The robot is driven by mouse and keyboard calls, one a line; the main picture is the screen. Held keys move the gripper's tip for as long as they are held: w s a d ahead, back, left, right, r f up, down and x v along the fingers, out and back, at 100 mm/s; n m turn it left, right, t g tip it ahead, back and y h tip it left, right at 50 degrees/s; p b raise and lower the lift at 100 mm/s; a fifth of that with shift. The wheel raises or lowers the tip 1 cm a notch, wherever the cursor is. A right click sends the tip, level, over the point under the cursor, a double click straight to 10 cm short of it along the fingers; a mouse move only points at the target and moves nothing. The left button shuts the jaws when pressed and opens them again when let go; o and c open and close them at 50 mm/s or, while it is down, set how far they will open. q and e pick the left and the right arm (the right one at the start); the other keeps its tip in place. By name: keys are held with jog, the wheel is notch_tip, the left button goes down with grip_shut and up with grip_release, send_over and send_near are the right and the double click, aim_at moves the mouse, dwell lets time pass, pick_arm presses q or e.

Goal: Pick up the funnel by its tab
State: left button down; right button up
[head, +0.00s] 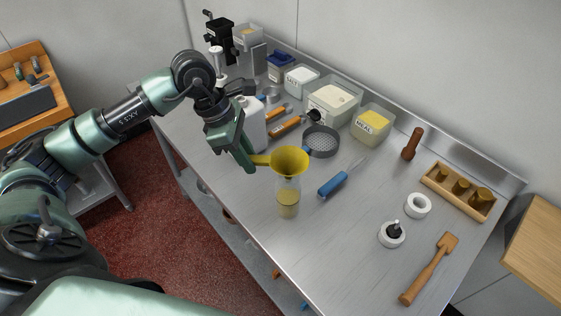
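The yellow funnel (291,160) sits upright over the mouth of a clear bottle (288,197), which has yellowish contents low in it. The funnel's flat tab (261,160) points left, toward my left gripper (249,163). The fingers of my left gripper reach down at the tab's outer end and overlap it in the head view. I cannot tell whether they are closed on the tab, as the finger gap is hidden. My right gripper is not in view.
A sieve (321,141) and a blue-handled tool (332,185) lie right of the funnel. A white jug (254,124) stands close behind my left gripper. Ingredient tubs (333,103) line the back. The steel table (340,255) is clear in front of the bottle.

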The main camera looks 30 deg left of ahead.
pick_arm(q)
jog(key=shift+r+p, duration=1)
jog(key=shift+r, duration=1)
